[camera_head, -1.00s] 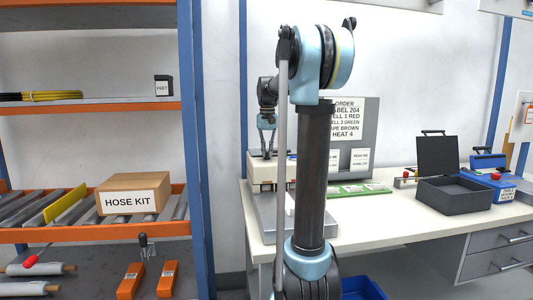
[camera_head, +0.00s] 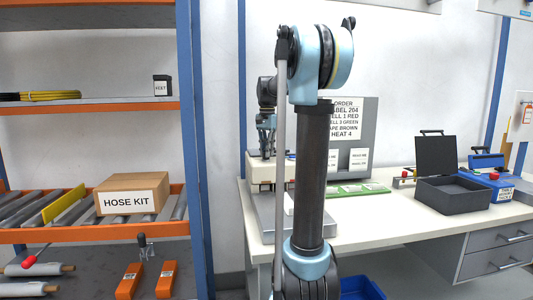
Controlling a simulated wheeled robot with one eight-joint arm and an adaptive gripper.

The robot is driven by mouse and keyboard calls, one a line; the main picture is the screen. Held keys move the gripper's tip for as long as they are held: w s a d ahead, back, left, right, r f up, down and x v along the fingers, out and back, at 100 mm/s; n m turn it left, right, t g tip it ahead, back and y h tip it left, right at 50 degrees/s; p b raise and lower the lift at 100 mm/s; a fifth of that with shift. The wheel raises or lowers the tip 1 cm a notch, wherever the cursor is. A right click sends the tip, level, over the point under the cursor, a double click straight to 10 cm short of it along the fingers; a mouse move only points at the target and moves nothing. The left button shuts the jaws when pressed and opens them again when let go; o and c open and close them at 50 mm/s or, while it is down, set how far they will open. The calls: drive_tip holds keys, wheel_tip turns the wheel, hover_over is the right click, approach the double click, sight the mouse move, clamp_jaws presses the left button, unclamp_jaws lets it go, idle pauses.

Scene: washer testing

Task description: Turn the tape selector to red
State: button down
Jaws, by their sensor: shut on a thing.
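My gripper (camera_head: 266,151) points down at the top of a cream-coloured machine (camera_head: 262,174) at the left end of the bench. Its fingers are shut on a small part there, apparently the tape selector. The part is too small and too covered by the fingers for its colour or pointing direction to show. My own arm stands in front and hides the machine's right side.
A green board (camera_head: 362,190) lies right of my arm on the white bench (camera_head: 400,225). An open dark case (camera_head: 450,196) and a blue box (camera_head: 490,182) stand further right. A shelf rack with a hose kit box (camera_head: 131,194) stands at left.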

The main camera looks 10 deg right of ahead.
idle(0.4)
drive_tip(key=c, duration=1.7)
unclamp_jaws()
drive_tip(key=shift+o, duration=0.2)
